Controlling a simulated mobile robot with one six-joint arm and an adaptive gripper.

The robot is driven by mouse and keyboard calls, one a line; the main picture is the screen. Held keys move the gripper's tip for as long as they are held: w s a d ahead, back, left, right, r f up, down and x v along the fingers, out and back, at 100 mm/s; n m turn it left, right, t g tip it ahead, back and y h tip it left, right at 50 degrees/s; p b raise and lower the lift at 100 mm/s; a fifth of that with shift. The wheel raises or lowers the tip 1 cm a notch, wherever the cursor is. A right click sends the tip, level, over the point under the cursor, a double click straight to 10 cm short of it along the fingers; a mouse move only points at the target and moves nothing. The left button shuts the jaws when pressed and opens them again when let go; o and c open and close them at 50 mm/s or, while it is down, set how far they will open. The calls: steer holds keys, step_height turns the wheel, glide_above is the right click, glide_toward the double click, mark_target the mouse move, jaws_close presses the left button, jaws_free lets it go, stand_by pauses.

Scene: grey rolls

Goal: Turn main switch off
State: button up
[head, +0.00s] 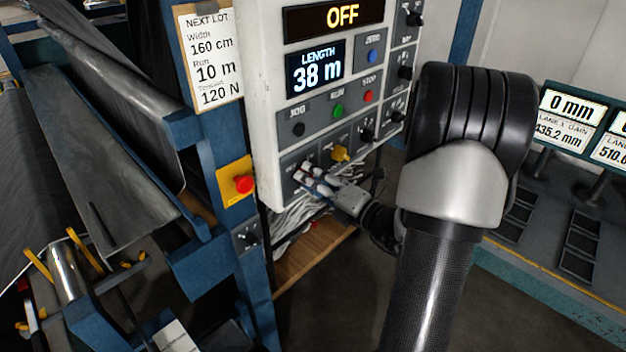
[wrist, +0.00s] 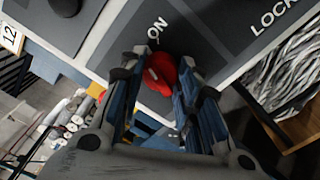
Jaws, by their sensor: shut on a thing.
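The main switch is a red rotary knob (wrist: 160,74) on a grey plate at the bottom of the control panel, with the word ON by it in the wrist view. My gripper (wrist: 168,68) has its blue-and-dark fingers on both sides of the knob and is shut on it. A pale mark on the knob shows between the fingers; the lower part of the knob is partly hidden. In the head view my gripper (head: 313,180) reaches the lower left of the control panel (head: 272,130) from the right. The panel's top display (head: 334,15) reads OFF.
A LENGTH display (head: 316,70) reads 38 m. A red emergency button (head: 243,184) is on the blue post to the left. White cables (head: 300,218) hang below the panel.

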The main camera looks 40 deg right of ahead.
steer(key=shift+n+b, duration=3)
steer(key=shift+n, duration=3.2)
steer(key=o, duration=1.1)
steer(key=s, duration=0.8)
steer(key=s+d, duration=0.1)
steer(key=s, duration=0.3)
